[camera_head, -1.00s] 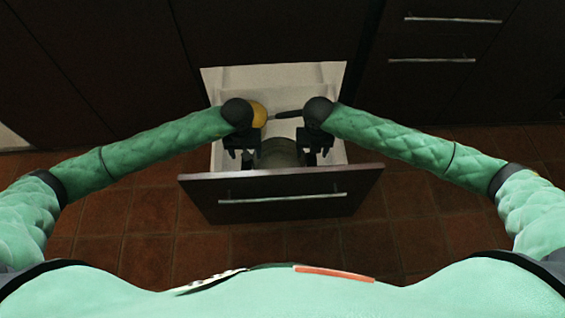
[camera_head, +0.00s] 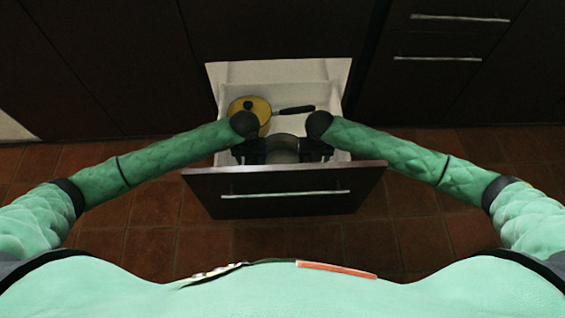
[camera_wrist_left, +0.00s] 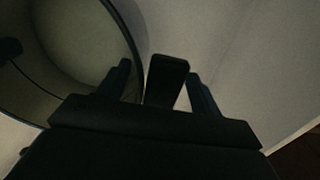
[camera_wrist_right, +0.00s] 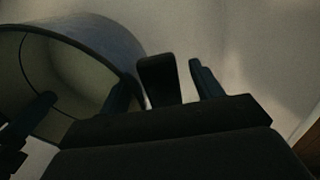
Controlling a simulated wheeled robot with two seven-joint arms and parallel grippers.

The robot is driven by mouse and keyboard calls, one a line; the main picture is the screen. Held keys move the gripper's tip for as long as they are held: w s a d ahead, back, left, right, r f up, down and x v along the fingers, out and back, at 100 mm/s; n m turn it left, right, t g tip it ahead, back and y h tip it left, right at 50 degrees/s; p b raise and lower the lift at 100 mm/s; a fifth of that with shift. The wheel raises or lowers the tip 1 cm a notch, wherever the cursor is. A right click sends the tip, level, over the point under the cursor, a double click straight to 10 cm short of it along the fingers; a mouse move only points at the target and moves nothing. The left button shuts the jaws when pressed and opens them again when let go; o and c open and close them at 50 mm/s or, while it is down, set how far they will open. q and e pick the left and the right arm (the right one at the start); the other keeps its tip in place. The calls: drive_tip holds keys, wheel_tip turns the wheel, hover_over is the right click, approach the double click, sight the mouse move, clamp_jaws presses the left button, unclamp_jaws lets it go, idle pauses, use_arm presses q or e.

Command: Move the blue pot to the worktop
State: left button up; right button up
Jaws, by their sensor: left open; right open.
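The blue pot (camera_head: 284,149) stands in the open drawer, just behind its front panel. It is open-topped and looks grey in the head view; its outer wall shows dull blue in the right wrist view (camera_wrist_right: 105,38). My left gripper (camera_head: 250,153) is at its left side and my right gripper (camera_head: 316,151) at its right side. Both are open and down in the drawer. In the left wrist view a dark side handle (camera_wrist_left: 166,78) stands between the fingers. In the right wrist view the other handle (camera_wrist_right: 159,78) stands between the fingers. Contact cannot be told.
A yellow lidded pan (camera_head: 262,110) lies behind the blue pot, its black handle (camera_head: 295,110) pointing right. The white drawer (camera_head: 300,90) is pulled out, with a dark front panel (camera_head: 285,205) nearest me. Closed dark cabinets stand behind. The tiled floor (camera_head: 420,225) is clear.

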use_arm(q)
drive_tip(key=shift+f, duration=0.3)
use_arm(e)
drive_tip(key=shift+f, duration=0.35)
use_arm(q)
clamp_jaws()
use_arm(e)
clamp_jaws()
